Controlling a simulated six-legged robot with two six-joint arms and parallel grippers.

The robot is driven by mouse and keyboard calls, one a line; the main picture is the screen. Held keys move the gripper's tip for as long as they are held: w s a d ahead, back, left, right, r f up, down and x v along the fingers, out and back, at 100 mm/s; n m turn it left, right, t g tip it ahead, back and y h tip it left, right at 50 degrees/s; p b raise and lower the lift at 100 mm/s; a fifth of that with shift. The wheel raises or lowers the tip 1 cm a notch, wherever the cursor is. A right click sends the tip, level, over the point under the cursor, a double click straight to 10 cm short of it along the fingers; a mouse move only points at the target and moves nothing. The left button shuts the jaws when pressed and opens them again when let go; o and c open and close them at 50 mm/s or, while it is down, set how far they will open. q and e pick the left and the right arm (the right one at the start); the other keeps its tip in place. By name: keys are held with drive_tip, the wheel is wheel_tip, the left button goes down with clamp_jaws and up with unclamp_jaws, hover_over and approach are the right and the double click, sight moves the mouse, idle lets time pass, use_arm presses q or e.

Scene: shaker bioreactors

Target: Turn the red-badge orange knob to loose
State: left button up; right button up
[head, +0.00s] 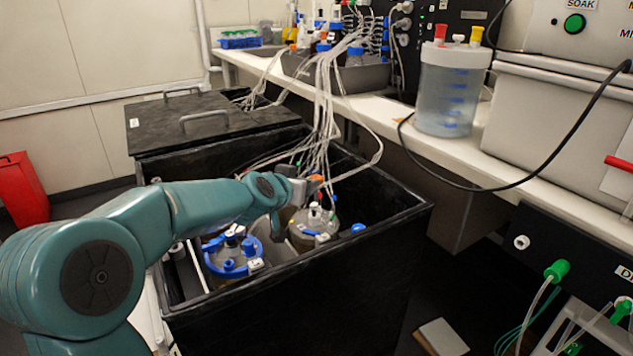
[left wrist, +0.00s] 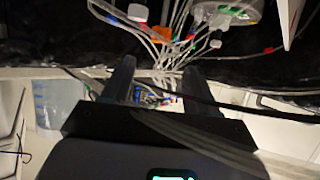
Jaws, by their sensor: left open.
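An orange knob (head: 317,178) shows at the tip of my left gripper (head: 303,185), above a bioreactor vessel (head: 313,230) in the black shaker box. The orange piece also shows in the left wrist view (left wrist: 159,34), among pale tubes beyond the fingertips. My left gripper is open in the left wrist view (left wrist: 157,68), its two dark fingers apart with tubes visible between them. I cannot tell whether a finger touches the knob. A red badge on it cannot be made out. My right gripper is in neither view.
A second vessel with a blue collar (head: 232,252) stands nearer in the black box (head: 300,300). Many pale tubes (head: 322,100) run from the box up to the bench (head: 440,150). A clear carboy (head: 450,90) stands on the bench. A dark lid (head: 205,120) covers the back section.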

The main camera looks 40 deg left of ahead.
sight(317, 177)
use_arm(q)
drive_tip(key=x, duration=1.2)
drive_tip(key=shift+f+p, duration=0.1)
drive_tip(key=shift+p, duration=0.3)
drive_tip(key=c, duration=1)
